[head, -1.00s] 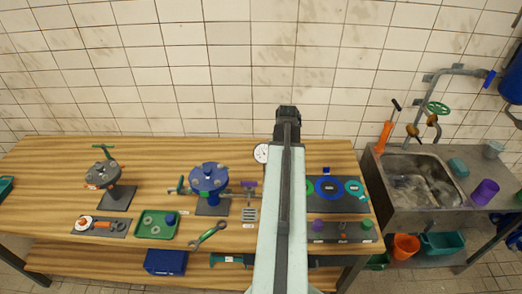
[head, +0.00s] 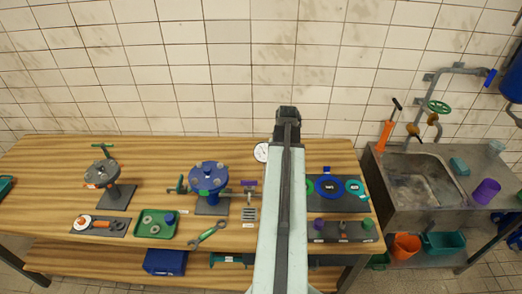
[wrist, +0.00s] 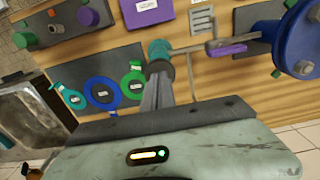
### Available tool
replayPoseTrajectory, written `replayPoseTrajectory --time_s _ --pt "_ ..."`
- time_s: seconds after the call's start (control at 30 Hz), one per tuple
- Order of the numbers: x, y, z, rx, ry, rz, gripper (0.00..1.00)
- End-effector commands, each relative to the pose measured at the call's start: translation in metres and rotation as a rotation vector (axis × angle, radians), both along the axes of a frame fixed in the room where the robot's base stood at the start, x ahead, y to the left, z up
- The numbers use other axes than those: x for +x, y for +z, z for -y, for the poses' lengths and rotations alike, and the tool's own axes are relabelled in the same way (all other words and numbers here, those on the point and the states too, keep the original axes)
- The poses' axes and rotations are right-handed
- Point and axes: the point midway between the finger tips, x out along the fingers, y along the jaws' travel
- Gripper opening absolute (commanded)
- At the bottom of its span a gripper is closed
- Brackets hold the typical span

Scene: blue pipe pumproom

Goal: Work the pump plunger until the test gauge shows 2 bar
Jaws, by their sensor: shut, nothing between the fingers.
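The test gauge (head: 262,152), a white round dial, stands at the back of the workbench, partly hidden by my arm in the head view. Its reading is too small to tell. My gripper (wrist: 157,92) is shut and empty in the wrist view. Its fingertips are at or just above a dark grey round knob (wrist: 160,68) on a teal body (wrist: 158,48), which seems to be the pump plunger. I cannot tell whether they touch. A pipe runs from there past a purple lever (wrist: 228,48) to a blue flanged body (head: 208,178). My arm hides the pump in the head view.
A dark board with coloured rings (head: 329,187) lies right of my arm. A sink (head: 410,210) with an orange cylinder (head: 386,136) stands farther right.

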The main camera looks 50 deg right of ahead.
Motion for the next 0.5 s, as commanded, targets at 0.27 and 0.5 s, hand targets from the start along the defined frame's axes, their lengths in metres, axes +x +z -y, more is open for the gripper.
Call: replayPoseTrajectory --time_s 0.27,0.5 --pt "0.0 -0.0085 0.0 0.0 0.0 0.0 0.0" --pt "0.0 -0.0085 0.0 0.0 0.0 0.0 0.0"
